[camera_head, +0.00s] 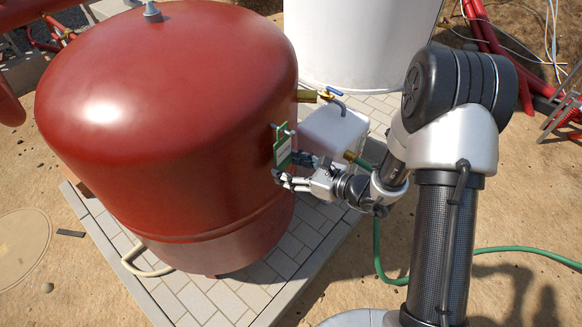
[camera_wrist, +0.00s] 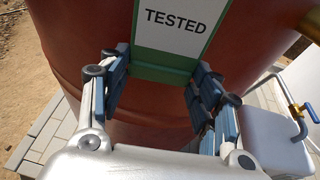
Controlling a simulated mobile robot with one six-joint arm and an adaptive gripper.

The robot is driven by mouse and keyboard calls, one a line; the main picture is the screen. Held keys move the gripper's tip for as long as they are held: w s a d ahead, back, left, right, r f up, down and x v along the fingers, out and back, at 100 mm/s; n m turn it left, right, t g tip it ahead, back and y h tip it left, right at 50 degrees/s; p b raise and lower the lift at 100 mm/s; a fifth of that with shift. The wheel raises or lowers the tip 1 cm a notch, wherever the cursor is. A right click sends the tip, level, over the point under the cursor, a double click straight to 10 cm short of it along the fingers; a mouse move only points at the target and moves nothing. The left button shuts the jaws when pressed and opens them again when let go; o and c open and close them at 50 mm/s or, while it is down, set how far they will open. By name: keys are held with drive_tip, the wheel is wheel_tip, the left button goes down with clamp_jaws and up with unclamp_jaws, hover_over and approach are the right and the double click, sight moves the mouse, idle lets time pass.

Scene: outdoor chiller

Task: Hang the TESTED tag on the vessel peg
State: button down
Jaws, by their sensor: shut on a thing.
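The TESTED tag (camera_head: 282,150), a green plate with a white label, stands upright against the right side of the red vessel (camera_head: 170,110). In the wrist view the lettered lower part of the tag (camera_wrist: 172,38) shows, with its green bottom edge between the fingers. My gripper (camera_head: 284,168) is shut on the tag near its bottom, and it also shows in the wrist view (camera_wrist: 162,86). A small grey peg (camera_head: 289,131) shows at the tag's top edge. I cannot tell whether the peg passes through the tag's hole; the tag's top is outside the wrist view.
A brass valve (camera_head: 310,96) sticks out of the vessel above the tag. A white box-like container (camera_head: 335,135) with a blue-handled tap stands behind my gripper. A green hose (camera_head: 377,250) runs over the ground. The paving (camera_head: 265,265) in front of the vessel is clear.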

drive_tip(key=shift+c, duration=2.3)
unclamp_jaws()
drive_tip(key=shift+o, duration=0.5)
drive_tip(key=o, duration=0.4)
drive_tip(key=shift+c, duration=0.2)
drive_tip(key=shift+f, duration=0.15)
drive_tip(key=s+d+f+b, duration=0.1)
drive_tip(key=s+d+f, duration=0.1)
drive_tip(key=d, duration=0.4)
drive_tip(key=shift+s, duration=0.9)
drive_tip(key=shift+a, duration=0.1)
